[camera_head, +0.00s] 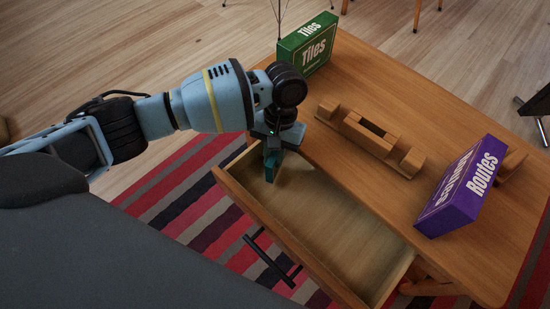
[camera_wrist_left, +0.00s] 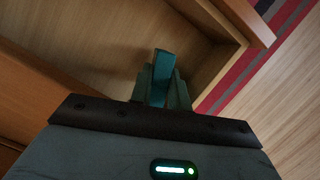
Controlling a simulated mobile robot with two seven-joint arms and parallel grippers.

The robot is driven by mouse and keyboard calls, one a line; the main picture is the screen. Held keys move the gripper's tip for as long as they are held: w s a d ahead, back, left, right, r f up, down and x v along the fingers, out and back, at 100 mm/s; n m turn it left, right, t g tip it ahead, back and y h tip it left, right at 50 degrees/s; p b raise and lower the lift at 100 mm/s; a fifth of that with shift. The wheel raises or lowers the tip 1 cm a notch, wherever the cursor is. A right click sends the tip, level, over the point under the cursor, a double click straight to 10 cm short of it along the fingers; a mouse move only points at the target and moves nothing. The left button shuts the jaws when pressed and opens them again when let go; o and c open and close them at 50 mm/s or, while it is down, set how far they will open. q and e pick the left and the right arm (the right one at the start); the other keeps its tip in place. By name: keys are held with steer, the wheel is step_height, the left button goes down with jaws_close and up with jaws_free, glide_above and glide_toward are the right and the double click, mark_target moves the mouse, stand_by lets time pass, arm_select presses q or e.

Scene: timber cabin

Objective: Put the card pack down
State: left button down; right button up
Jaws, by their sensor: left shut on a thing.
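My left gripper (camera_head: 272,152) reaches down over the far left corner of the open drawer (camera_head: 345,241). It is shut on the card pack (camera_head: 271,168), a small teal block of which only a narrow part shows. In the left wrist view the card pack (camera_wrist_left: 163,68) stands on edge between the fingers, inside the drawer walls (camera_wrist_left: 222,67). I cannot tell whether it touches the drawer floor. My right gripper is not in view.
On the wooden table (camera_head: 400,107) stand a green Tiles box (camera_head: 308,45), a wooden holder (camera_head: 370,140) and a purple Routes box (camera_head: 463,189). The rest of the drawer floor looks bare. A striped rug (camera_head: 190,195) lies below.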

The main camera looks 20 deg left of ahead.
arm_select(q)
steer(key=shift+f, duration=0.9)
steer(key=shift+r, duration=0.1)
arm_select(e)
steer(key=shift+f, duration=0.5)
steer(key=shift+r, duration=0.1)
arm_select(q)
steer(key=c, duration=1.3)
jaws_free()
steer(key=shift+c, duration=0.2)
steer(key=p+v, duration=0.4)
steer(key=v, duration=0.8)
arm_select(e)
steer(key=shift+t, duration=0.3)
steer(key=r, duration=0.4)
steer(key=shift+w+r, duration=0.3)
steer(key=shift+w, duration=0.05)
